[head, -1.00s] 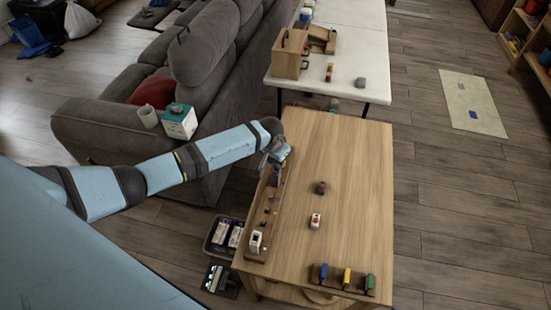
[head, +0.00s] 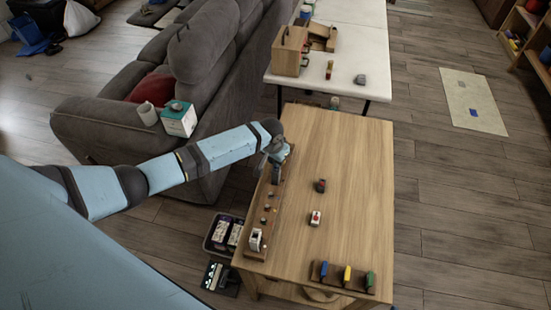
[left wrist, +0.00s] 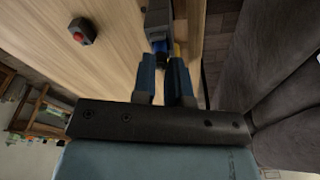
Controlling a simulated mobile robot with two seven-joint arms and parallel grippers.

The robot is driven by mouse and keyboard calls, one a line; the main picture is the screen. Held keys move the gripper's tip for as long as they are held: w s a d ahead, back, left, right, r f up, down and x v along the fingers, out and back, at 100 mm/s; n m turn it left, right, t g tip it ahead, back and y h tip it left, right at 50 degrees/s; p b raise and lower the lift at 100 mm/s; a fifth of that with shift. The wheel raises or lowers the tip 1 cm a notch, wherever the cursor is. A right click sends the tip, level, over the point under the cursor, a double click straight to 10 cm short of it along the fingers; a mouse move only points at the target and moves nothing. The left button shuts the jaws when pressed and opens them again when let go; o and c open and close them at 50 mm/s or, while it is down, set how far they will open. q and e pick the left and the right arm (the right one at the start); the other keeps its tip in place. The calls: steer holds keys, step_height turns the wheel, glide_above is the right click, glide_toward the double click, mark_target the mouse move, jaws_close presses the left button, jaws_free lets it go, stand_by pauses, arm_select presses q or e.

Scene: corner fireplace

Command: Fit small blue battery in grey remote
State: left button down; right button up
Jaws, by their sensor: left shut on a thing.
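My left gripper (head: 275,160) is over the far part of a long wooden rack (head: 251,254) on the table's left side. In the left wrist view its two blue fingers (left wrist: 166,62) are close together on a small dark blue piece (left wrist: 159,46), which looks like the small blue battery. A grey upright body (left wrist: 157,16), apparently the grey remote, is right beyond the fingertips. It also shows under the gripper in the head view (head: 276,175). The piece and the body seem to meet, but I cannot tell how deep the piece sits. My right gripper is not in view.
A dark box with a red button (head: 320,185) and a white one (head: 315,218) are mid-table. A white device (head: 255,240) stands at the rack's near end. A small rack (head: 343,285) holds blue, yellow and green pieces. The table's right side is clear.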

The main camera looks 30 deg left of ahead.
arm_select(q)
steer(key=shift+f+b, duration=0.3)
steer(key=shift+f, duration=0.5)
steer(key=c, duration=1.1)
jaws_free()
step_height(320, 180, up, 14)
steer(key=s, duration=0.2)
steer(key=s+d+f+m+t+h, duration=0.1)
steer(key=s+d+f+t+h, duration=0.25)
steer(key=s+d+f, duration=0.6)
steer(key=s+t, duration=0.2)
steer(key=s, duration=0.3)
steer(key=s+t, duration=0.1)
steer(key=s, duration=0.5)
steer(key=s+t, duration=0.2)
steer(key=s, duration=0.3)
steer(key=shift+s+d+f+t+y+b, duration=0.1)
steer(key=shift+s+f+t+y+b, duration=0.15)
steer(key=shift+s+f+t+b, duration=0.1)
